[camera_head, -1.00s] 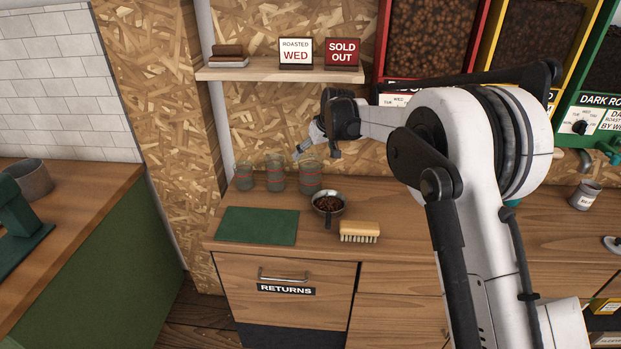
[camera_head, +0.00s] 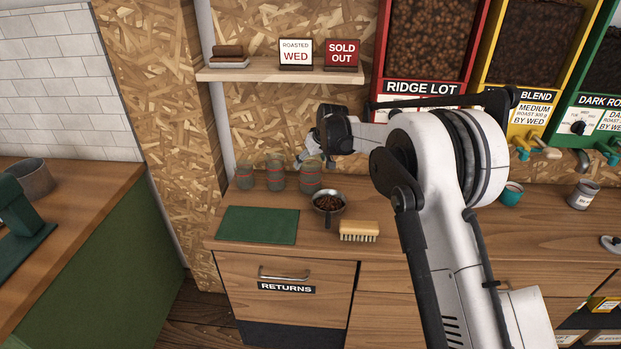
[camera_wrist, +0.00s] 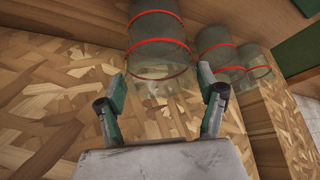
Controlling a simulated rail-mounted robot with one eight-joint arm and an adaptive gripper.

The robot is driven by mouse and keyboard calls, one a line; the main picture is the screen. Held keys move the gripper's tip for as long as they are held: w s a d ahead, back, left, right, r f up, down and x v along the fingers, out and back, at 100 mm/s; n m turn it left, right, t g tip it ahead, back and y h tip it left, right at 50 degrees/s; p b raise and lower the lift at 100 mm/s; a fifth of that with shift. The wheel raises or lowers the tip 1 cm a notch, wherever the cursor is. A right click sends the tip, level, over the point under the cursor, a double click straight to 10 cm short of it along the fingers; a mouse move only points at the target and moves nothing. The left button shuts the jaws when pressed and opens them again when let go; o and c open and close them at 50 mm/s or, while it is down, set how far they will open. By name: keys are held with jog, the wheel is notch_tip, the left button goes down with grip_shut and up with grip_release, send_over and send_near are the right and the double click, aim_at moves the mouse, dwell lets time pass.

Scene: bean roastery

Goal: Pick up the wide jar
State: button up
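Three clear glass jars with red bands stand in a row at the back left of the wooden counter. The rightmost and widest jar (camera_head: 309,184) is below my gripper (camera_head: 311,160), which partly covers its top. In the wrist view the wide jar (camera_wrist: 156,42) lies straight ahead, lined up with the gap between the fingers. My gripper (camera_wrist: 161,85) is open there, one finger on each side of that line, holding nothing. I cannot tell whether the fingertips reach past its rim. The middle jar (camera_head: 276,177) and the left jar (camera_head: 244,178) stand beside it.
A metal scoop of beans (camera_head: 328,203) sits just in front of the wide jar, with a wooden brush (camera_head: 359,231) to its right. A green mat (camera_head: 257,225) lies at the front left. The chipboard wall (camera_head: 260,133) is close behind the jars; a shelf (camera_head: 270,73) hangs above.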

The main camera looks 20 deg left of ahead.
jog(key=c, duration=1.1)
jog(key=shift+r, duration=0.15)
